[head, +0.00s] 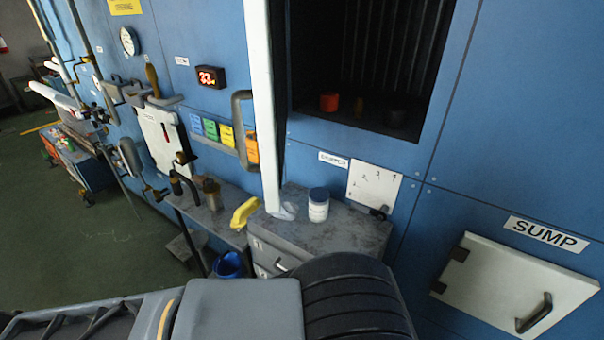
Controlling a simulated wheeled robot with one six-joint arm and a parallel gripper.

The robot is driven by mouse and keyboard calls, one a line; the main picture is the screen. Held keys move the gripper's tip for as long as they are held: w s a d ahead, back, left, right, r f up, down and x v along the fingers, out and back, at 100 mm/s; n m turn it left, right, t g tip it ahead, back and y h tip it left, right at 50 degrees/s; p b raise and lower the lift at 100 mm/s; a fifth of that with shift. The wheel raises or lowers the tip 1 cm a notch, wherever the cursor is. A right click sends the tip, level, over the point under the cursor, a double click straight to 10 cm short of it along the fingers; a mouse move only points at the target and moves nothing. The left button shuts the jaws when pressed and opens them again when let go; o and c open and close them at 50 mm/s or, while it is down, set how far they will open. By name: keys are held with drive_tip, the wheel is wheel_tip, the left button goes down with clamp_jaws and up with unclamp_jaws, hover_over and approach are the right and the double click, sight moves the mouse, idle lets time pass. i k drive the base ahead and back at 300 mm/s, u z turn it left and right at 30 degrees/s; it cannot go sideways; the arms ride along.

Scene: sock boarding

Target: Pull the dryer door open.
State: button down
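The dryer's dark chamber (370,60) is uncovered in the blue wall, with vertical ribs inside. A tall white panel (264,100) stands at its left edge, seen almost edge-on. It looks like the dryer door standing open, swung out from the wall. A grey bar handle (237,125) shows just left of this panel and seems to be on its outer face; its right ends meet the panel. My arm crosses the bottom of the head view. My gripper is not in view, so its state does not show.
Below the chamber, a grey cabinet top (350,230) carries a white jar (318,205) with a blue lid. A yellow item (245,212) lies to its left. A white SUMP hatch (510,285) is at lower right. Green floor (80,240) is open at left.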

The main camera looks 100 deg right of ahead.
sight(266, 20)
drive_tip(key=z, duration=1.25)
drive_tip(key=k, duration=0.9)
drive_tip(key=z, duration=0.85)
